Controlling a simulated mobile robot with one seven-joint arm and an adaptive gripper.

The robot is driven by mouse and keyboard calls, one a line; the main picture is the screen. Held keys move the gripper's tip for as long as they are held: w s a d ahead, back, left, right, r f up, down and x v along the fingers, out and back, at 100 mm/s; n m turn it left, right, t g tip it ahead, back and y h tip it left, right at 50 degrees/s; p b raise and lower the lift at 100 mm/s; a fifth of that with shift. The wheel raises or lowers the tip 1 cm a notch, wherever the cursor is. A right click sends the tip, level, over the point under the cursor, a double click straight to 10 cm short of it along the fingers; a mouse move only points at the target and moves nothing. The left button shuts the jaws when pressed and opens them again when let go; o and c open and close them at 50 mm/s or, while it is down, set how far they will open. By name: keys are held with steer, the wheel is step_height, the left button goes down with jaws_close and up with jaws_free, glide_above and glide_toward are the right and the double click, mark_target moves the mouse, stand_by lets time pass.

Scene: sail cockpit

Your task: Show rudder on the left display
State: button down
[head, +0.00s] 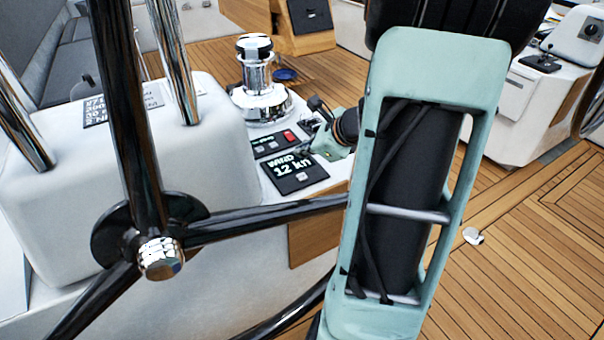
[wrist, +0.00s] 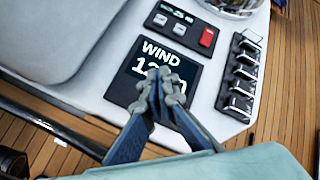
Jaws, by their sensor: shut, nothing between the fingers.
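A square black display (head: 291,182) on the white console reads "WIND 12 kn" in the head view. A small pale button (head: 300,176) sits near its lower edge. The same display (wrist: 137,68) is in the middle of the wrist view, its number partly covered by my fingers. My gripper (wrist: 161,80) is shut and empty, its fingertips over the lower part of the display; the button is hidden behind them there. I cannot tell whether the tips touch the display. In the head view my gripper (head: 312,150) is small, just above and right of the display.
Just behind the display is a black panel (head: 274,143) with grey buttons and a red one. Several rocker switches (wrist: 240,77) stand to the right in the wrist view. A chrome winch (head: 262,85) stands behind. The black steering wheel (head: 265,220) crosses in front.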

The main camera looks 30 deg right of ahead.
mark_target(304, 177)
step_height(304, 177, up, 3)
steer(key=m+p, duration=0.6)
steer(key=m, duration=1)
steer(key=shift+d+r+m+h, duration=0.1)
steer(key=shift+r+m+h, duration=0.05)
steer(key=shift+m+h, duration=0.2)
step_height(304, 177, down, 9)
steer(key=b, duration=0.8)
steer(key=shift+b, duration=0.3)
steer(key=shift+f+b, duration=0.3)
steer(key=shift+f, duration=0.05)
